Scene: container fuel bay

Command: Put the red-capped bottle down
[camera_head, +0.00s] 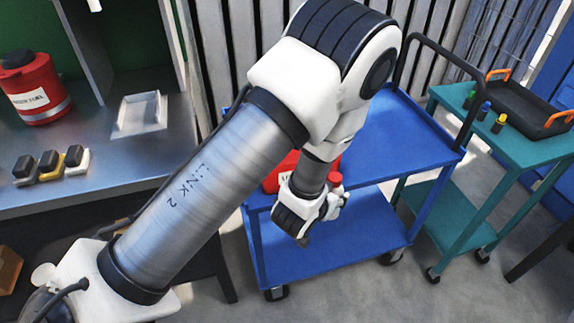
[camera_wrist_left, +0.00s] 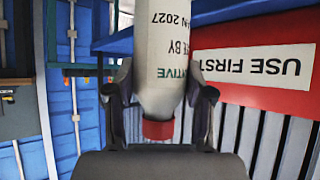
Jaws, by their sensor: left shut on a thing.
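My left gripper (camera_head: 325,208) hangs at the front edge of the blue cart (camera_head: 395,135). In the left wrist view its two fingers (camera_wrist_left: 160,105) are shut on the white bottle (camera_wrist_left: 163,45), near its red cap (camera_wrist_left: 158,130). That view is upside down, and the bottle's lower end runs out of the frame. Whether the bottle touches the cart top I cannot tell. My right gripper is not in view.
A red container (camera_head: 282,171) stands on the cart, partly behind my arm; its label reads "USE FIRST" in the left wrist view (camera_wrist_left: 250,68). The cart top right of it is clear. A teal cart (camera_head: 520,148) with a black tray (camera_head: 530,108) stands right. A workbench (camera_head: 100,165) is left.

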